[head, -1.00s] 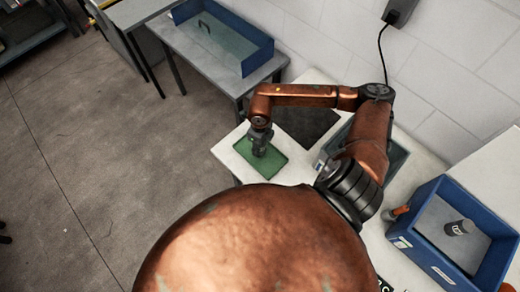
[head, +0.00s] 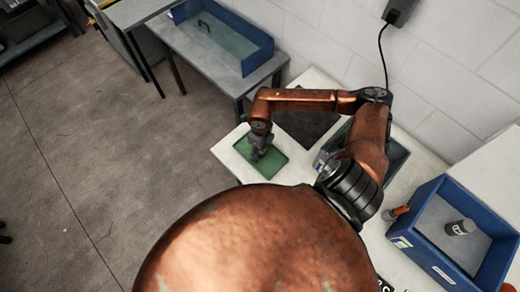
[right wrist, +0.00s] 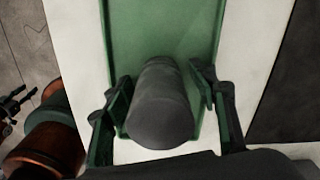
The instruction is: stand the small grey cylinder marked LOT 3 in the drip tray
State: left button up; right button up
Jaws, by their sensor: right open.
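The green drip tray (head: 275,168) lies on the white table at its left end and also fills the middle of the right wrist view (right wrist: 165,25). A plain dark grey cylinder (right wrist: 160,95) appears to stand upright in it, near one end; no marking shows on the side in view. My right gripper (head: 258,153) is low over the tray. In the right wrist view its open fingers (right wrist: 165,98) are on either side of the cylinder, with small gaps. My left gripper cannot be made out in the head view.
A blue bin (head: 428,258) at the right holds another grey cylinder (head: 460,227) with a light label, too small to read. A dark mat (head: 305,126) lies behind the tray. A blue-walled container (head: 215,45) stands on the back table.

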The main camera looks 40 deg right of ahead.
notch_tip(320, 180, up, 12)
jog(key=shift+r, duration=0.2)
dwell(0.4)
dwell(0.4)
